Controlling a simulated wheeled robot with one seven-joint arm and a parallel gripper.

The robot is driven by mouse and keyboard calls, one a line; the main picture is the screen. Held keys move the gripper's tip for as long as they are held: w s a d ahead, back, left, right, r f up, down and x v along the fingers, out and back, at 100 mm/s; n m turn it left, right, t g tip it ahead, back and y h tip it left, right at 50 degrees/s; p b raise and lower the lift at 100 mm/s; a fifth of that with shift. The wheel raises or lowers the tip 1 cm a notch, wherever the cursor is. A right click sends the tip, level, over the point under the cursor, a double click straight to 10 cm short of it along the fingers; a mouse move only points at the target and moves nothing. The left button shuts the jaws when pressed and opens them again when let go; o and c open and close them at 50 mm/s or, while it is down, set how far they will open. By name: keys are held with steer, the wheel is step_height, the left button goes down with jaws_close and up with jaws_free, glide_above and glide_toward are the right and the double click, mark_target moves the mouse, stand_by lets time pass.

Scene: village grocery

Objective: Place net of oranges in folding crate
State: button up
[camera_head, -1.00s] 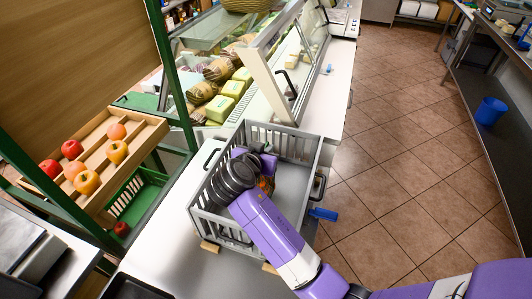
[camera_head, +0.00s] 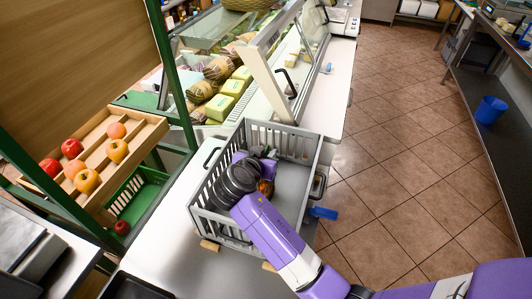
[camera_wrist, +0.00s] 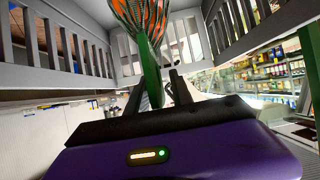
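The net of oranges (camera_head: 266,187) is inside the grey folding crate (camera_head: 303,147), mostly hidden behind my wrist in the head view. In the wrist view the orange net (camera_wrist: 143,18) shows at the top, with its green tail (camera_wrist: 151,75) running down between my fingers. My gripper (camera_wrist: 158,82) is inside the crate; its fingers stand apart on either side of the tail, with a gap at the right finger. In the head view the fingertips are mostly hidden. The crate is unfolded and stands on the white counter.
The crate's slatted walls surround my gripper closely. A wooden fruit shelf (camera_head: 98,149) with a green frame is at left. The glass display counter (camera_head: 262,82) stands behind. A dark tray (camera_head: 135,287) lies in front. The crate's right floor area is bare.

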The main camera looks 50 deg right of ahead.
steer(key=b+v, duration=0.1)
steer(key=v, duration=1.1)
steer(key=shift+b, duration=0.3)
